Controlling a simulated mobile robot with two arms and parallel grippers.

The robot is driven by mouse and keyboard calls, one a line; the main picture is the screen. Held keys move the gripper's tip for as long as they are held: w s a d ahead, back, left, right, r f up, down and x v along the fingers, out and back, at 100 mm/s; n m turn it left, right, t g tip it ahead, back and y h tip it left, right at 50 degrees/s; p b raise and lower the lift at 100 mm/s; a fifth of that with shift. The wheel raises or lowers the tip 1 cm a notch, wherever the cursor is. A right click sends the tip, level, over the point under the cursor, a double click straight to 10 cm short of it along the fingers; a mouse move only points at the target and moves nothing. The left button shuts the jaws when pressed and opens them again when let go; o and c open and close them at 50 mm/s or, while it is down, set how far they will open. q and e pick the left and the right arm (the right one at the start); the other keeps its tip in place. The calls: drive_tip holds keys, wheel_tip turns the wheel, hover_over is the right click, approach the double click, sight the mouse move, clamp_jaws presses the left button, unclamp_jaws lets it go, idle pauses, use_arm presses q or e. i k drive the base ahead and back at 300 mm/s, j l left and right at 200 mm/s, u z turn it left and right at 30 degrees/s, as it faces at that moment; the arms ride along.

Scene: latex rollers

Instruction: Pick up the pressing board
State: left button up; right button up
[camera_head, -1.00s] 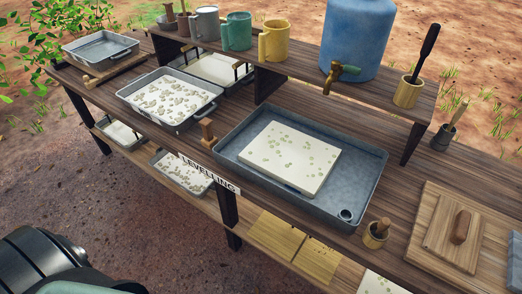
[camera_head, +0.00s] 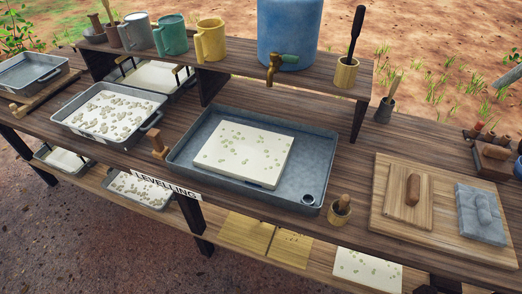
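On the right of the table a wide wooden base board (camera_head: 441,238) lies flat. On its left part is a wooden board with a rounded wooden handle (camera_head: 412,190), which looks like the pressing board. To its right, on the same base, lies a grey block with a grey knobbed handle (camera_head: 481,214). Nothing covers the handles. Neither of my grippers is in view.
A grey metal tray (camera_head: 180,169) holding a speckled white slab (camera_head: 243,155) is left of the boards. A small wooden cup (camera_head: 340,211) stands between. A raised shelf (camera_head: 240,75) carries mugs and a blue barrel (camera_head: 290,35). Reddish tools (camera_head: 491,140) are at far right.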

sight(409, 199)
drive_tip(key=z, duration=1.35)
drive_tip(key=u, duration=1.5)
drive_tip(key=z, duration=1.5)
